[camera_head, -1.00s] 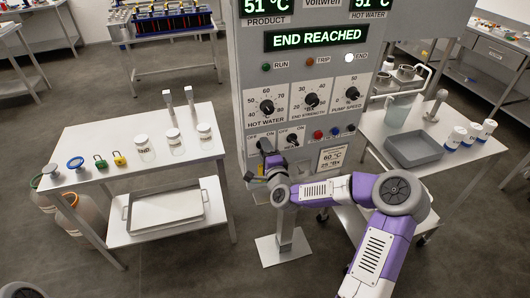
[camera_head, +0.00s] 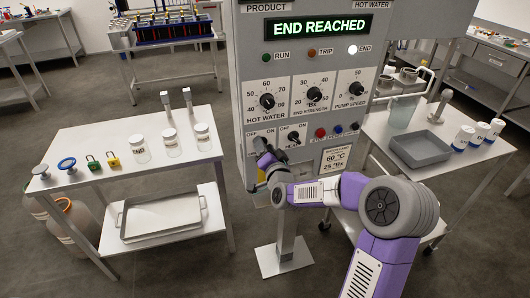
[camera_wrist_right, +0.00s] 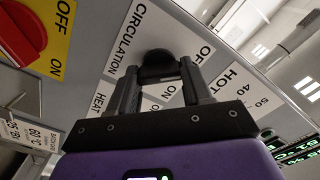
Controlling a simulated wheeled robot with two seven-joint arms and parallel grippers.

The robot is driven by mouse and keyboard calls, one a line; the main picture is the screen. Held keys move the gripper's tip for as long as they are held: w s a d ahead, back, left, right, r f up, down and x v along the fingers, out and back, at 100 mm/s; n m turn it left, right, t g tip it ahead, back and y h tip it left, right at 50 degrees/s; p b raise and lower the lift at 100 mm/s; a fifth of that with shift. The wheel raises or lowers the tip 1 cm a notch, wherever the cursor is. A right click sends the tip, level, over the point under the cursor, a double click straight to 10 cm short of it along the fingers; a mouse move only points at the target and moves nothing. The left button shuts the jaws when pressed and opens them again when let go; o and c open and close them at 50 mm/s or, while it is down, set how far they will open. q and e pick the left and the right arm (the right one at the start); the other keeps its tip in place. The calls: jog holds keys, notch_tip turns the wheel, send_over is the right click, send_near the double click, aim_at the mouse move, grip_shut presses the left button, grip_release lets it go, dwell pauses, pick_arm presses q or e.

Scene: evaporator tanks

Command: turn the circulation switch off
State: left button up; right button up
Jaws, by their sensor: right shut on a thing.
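The grey control panel (camera_head: 303,120) stands in the middle of the head view. My right gripper (camera_head: 262,154) is at its lower left, left of the HEAT switch (camera_head: 292,139). In the right wrist view the black circulation switch knob (camera_wrist_right: 157,66) sits between the fingertips of my right gripper (camera_wrist_right: 158,80), which is shut on it. The CIRCULATION label (camera_wrist_right: 126,38) is beside the knob. The gripper hides much of the knob in the head view, and its exact pointing direction cannot be told. My left gripper is out of view.
The display (camera_head: 318,27) reads END REACHED and the END lamp (camera_head: 353,49) is lit. A red rotary switch (camera_wrist_right: 18,35) on a yellow plate is near the gripper. Tables with jars (camera_head: 172,143) and a grey tray (camera_head: 420,147) flank the panel.

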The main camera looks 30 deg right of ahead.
jog(key=shift+n, duration=0.4)
jog(key=o, duration=1)
jog(key=shift+o, duration=0.2)
jog(key=shift+s, duration=0.1)
jog(key=v, duration=0.7)
jog(key=shift+s, duration=0.2)
